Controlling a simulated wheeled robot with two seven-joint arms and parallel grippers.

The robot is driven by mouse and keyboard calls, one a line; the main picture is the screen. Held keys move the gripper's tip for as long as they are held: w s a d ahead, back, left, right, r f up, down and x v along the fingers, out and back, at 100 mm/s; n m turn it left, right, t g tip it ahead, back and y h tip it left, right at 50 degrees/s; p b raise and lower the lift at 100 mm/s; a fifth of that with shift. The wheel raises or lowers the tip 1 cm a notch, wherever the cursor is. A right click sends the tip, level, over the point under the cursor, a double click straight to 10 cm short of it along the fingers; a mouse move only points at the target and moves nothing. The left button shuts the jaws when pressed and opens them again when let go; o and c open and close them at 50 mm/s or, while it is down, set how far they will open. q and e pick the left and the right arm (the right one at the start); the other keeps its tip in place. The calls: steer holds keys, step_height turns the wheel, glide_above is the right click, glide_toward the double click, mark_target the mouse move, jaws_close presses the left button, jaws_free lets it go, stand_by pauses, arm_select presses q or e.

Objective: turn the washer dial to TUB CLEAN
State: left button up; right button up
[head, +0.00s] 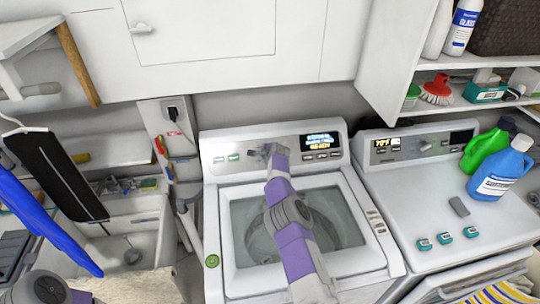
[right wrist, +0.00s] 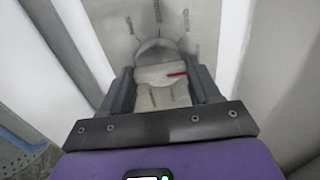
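The white top-load washer (head: 297,215) stands in the middle of the head view, with a control panel and a lit display (head: 321,140) along its back. My right gripper (head: 267,152) is at the panel, left of the display, and covers the dial there. In the right wrist view the pale round dial (right wrist: 160,72) with a red mark lies between the two dark fingers (right wrist: 162,88). The fingers are apart on either side of it; I cannot tell whether they press on it. Printed marks surround the dial, too small to read. My left gripper is out of view.
A dryer (head: 425,185) stands to the right, with a blue bottle (head: 497,176) and a green bottle (head: 484,152) on it. An open shelf (head: 462,105) hangs above.

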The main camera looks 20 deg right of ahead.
steer(key=c, duration=0.3)
steer(key=shift+c, duration=0.2)
steer(key=m, duration=1.1)
steer(key=shift+m, duration=0.3)
steer(key=m, duration=0.6)
steer(key=shift+a, duration=0.1)
steer(key=m, duration=0.6)
steer(key=shift+m, duration=0.3)
